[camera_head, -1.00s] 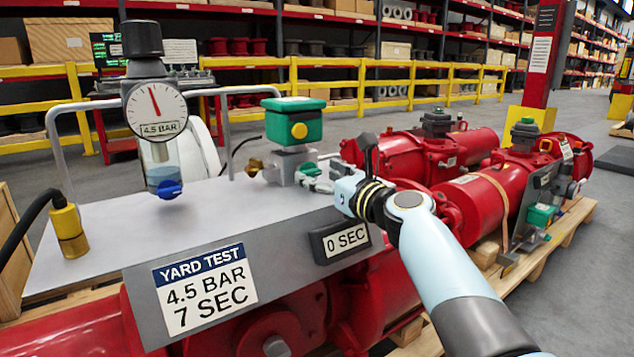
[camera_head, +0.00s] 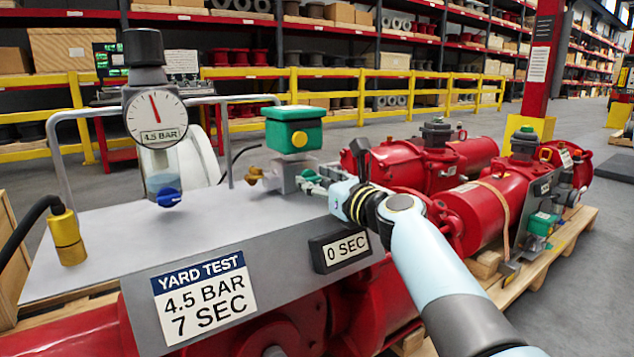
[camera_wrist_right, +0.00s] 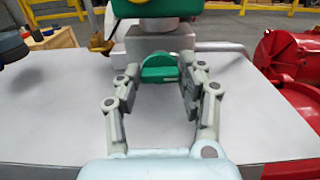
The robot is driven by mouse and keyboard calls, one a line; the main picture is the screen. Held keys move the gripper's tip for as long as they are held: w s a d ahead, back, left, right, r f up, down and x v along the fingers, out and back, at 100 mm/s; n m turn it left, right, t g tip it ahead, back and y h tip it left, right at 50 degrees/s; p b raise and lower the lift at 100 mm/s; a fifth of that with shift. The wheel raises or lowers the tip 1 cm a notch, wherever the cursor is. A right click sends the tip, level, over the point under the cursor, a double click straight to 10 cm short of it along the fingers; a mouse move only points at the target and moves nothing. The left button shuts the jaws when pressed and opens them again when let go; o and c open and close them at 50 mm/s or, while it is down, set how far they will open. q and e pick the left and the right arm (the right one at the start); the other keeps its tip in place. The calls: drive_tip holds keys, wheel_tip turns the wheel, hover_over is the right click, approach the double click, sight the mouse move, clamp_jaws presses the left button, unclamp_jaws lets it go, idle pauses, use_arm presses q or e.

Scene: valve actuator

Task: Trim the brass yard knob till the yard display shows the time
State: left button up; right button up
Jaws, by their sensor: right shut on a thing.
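The brass knob (camera_head: 254,175) sits at the left of the grey valve block (camera_head: 290,174) under a green box with a yellow button (camera_head: 299,139). Its edge also shows in the wrist view (camera_wrist_right: 98,42). My right gripper (camera_head: 312,182) is at the block's right side, away from the brass knob. In the wrist view its fingers (camera_wrist_right: 160,85) are shut on a green knob (camera_wrist_right: 160,68) on the block's front. The yard display (camera_head: 340,247) reads 0 SEC. The yard test plate (camera_head: 204,297) reads 4.5 BAR, 7 SEC. My left gripper is out of view.
A regulator with a gauge (camera_head: 156,117) marked 4.5 BAR and a blue knob stands at the left. A yellow connector (camera_head: 68,237) with a black hose is on the bench (camera_head: 120,240). Red actuators (camera_head: 490,212) lie on a pallet at the right.

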drive_tip(key=shift+n, duration=0.7)
drive_tip(key=o, duration=1.2)
drive_tip(key=shift+c, duration=0.2)
drive_tip(key=v, duration=1.2)
